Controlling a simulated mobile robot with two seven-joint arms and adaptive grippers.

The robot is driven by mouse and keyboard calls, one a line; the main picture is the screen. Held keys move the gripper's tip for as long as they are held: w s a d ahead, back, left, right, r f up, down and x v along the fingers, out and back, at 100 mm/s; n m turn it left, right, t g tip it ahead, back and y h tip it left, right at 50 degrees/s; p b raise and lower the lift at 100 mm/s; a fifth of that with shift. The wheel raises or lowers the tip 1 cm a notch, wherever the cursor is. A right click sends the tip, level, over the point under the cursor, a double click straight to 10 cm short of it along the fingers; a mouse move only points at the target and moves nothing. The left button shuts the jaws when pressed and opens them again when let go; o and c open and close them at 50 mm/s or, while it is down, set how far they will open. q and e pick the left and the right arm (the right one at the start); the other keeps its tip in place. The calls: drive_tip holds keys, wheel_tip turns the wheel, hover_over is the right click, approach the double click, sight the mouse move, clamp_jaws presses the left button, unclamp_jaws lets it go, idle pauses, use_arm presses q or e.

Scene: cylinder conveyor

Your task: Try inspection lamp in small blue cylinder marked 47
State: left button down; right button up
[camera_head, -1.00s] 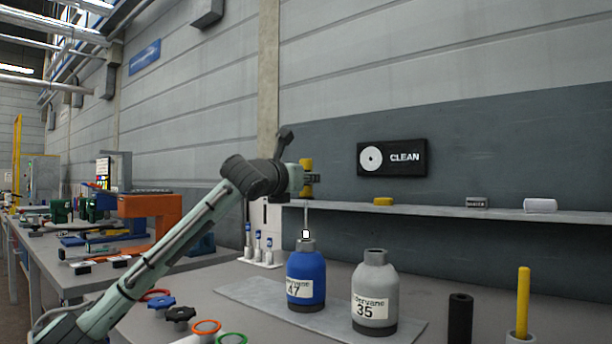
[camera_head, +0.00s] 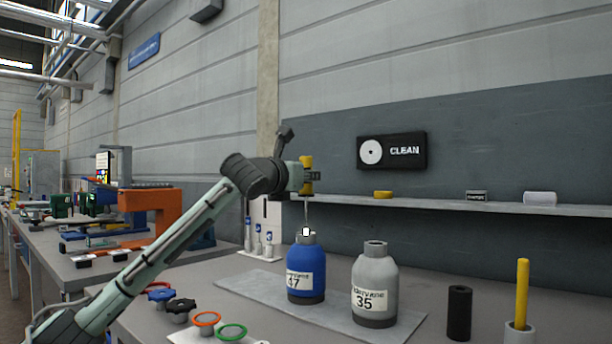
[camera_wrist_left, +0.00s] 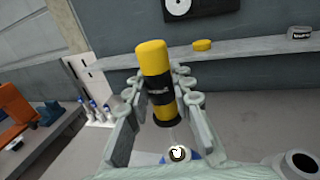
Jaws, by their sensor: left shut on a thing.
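The inspection lamp has a yellow and black handle (camera_head: 306,161), a thin rod and a small glowing white bulb (camera_head: 306,231). My left gripper (camera_head: 312,176) is shut on the handle and holds the lamp upright above the small blue cylinder (camera_head: 306,262), labelled 47. The bulb is at the level of the cylinder's neck; I cannot tell whether it is inside the mouth. In the left wrist view the handle (camera_wrist_left: 154,60) is between the fingers (camera_wrist_left: 160,92), and the bulb (camera_wrist_left: 178,153) shows over a bit of blue. My right gripper is not in view.
A grey cylinder (camera_head: 374,286) marked 35 stands right of the blue one on a grey mat (camera_head: 335,318). A black tube (camera_head: 459,312) and a yellow rod in a holder (camera_head: 522,292) are further right. Colored rings and knobs (camera_head: 206,319) lie front left. A shelf (camera_head: 430,203) runs behind.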

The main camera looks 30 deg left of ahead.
sight(306, 194)
use_arm(q)
drive_tip(key=shift+f+b, duration=0.95)
drive_tip(key=shift+f, duration=1.4)
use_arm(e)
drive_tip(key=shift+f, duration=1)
use_arm(q)
drive_tip(key=shift+r, duration=0.1)
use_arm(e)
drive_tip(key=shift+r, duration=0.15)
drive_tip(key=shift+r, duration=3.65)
use_arm(q)
drive_tip(key=shift+r+p, duration=0.75)
drive_tip(key=shift+p, duration=0.3)
drive_tip(key=shift+r+p, duration=0.55)
drive_tip(key=shift+p, duration=0.2)
drive_tip(key=shift+r+p, duration=0.55)
drive_tip(key=shift+p, duration=0.05)
drive_tip(key=shift+r+p, duration=0.65)
drive_tip(key=shift+p, duration=0.15)
drive_tip(key=shift+r, duration=2.45)
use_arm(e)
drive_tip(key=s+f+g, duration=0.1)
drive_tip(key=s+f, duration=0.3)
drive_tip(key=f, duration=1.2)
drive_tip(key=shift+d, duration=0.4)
